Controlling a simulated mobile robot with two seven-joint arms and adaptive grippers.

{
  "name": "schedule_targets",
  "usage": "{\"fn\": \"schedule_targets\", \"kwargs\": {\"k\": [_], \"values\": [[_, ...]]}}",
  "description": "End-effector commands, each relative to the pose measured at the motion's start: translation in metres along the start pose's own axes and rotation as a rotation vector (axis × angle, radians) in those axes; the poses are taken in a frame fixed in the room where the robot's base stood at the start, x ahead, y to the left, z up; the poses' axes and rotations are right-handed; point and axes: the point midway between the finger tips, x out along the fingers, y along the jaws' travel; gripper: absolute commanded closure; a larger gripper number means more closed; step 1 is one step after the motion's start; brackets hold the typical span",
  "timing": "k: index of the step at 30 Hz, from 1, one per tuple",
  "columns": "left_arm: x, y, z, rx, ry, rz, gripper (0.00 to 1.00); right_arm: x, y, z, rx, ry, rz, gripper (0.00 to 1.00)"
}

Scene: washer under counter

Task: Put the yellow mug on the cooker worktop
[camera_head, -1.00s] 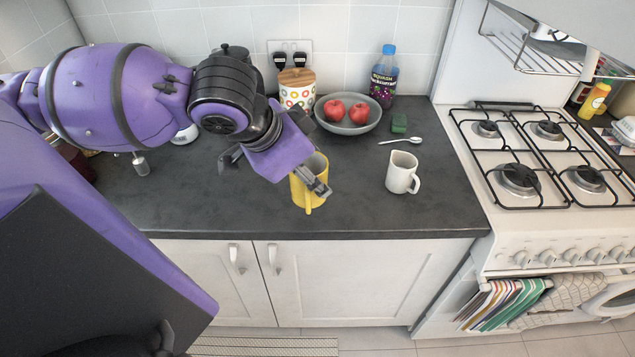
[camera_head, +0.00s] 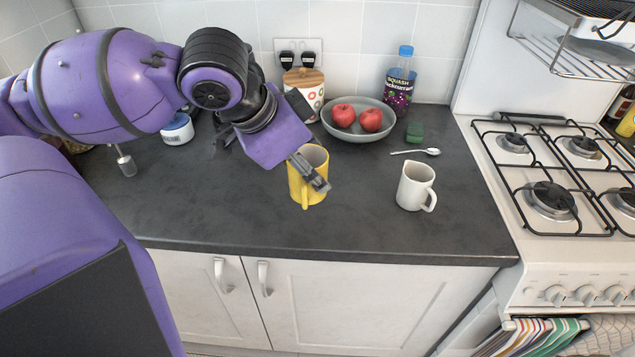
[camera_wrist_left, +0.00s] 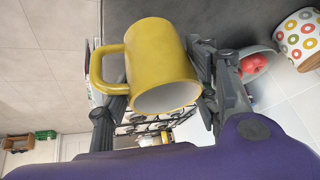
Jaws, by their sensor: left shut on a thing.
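The yellow mug (camera_head: 308,188) is upright in the head view, over the front middle of the dark counter. In the left wrist view the mug (camera_wrist_left: 165,55) fills the middle, with its handle to the left. My left gripper (camera_head: 311,172) is shut on the mug, with fingers at its sides; it also shows in the left wrist view (camera_wrist_left: 160,95). I cannot tell how far the mug's base is above the counter. The white cooker worktop (camera_head: 545,255) with black pan supports is at the right. My right gripper is not in view.
A white jug (camera_head: 415,188) stands between the mug and the cooker. Behind are a spoon (camera_head: 420,151), a green block (camera_head: 414,131), a bowl (camera_head: 357,133) with red apples, a squash bottle (camera_head: 399,85) and a spotted jar (camera_head: 305,90). A wire rack (camera_head: 575,62) overhangs the cooker's back.

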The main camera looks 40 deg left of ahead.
Motion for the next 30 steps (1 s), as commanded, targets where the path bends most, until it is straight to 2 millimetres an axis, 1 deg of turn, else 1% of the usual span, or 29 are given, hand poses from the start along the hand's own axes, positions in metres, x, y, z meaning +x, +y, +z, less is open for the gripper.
{"fn": "schedule_targets", "kwargs": {"k": [1, 3, 6, 9, 12, 17, 19, 24, 26, 30], "values": [[0.01, -0.008, -0.002, -0.002, -0.002, 0.0, 0.81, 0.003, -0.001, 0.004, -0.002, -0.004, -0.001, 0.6], [0.022, -0.018, -0.002, -0.002, -0.003, 0.001, 0.81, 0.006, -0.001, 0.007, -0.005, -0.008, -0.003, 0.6], [0.043, -0.027, 0.002, -0.002, -0.004, 0.001, 0.81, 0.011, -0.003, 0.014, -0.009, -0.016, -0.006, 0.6], [0.06, -0.035, 0.003, -0.002, -0.001, 0.001, 0.81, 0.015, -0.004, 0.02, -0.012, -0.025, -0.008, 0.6], [0.069, -0.04, 0.003, 0.001, 0.001, 0.0, 0.81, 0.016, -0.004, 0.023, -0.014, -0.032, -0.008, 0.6], [0.076, -0.044, 0.003, 0.0, 0.002, 0.0, 0.81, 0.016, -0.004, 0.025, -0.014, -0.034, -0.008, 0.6], [0.084, -0.048, 0.005, 0.0, 0.001, 0.0, 0.81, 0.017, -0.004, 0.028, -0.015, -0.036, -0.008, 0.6], [0.106, -0.044, 0.018, -0.001, 0.0, 0.002, 0.81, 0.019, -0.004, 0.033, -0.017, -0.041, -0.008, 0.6], [0.109, -0.044, 0.02, 0.001, 0.002, 0.0, 0.81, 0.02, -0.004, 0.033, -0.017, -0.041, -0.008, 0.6], [0.108, -0.044, 0.019, 0.001, 0.003, -0.001, 0.81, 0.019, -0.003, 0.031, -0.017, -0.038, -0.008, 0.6]]}}
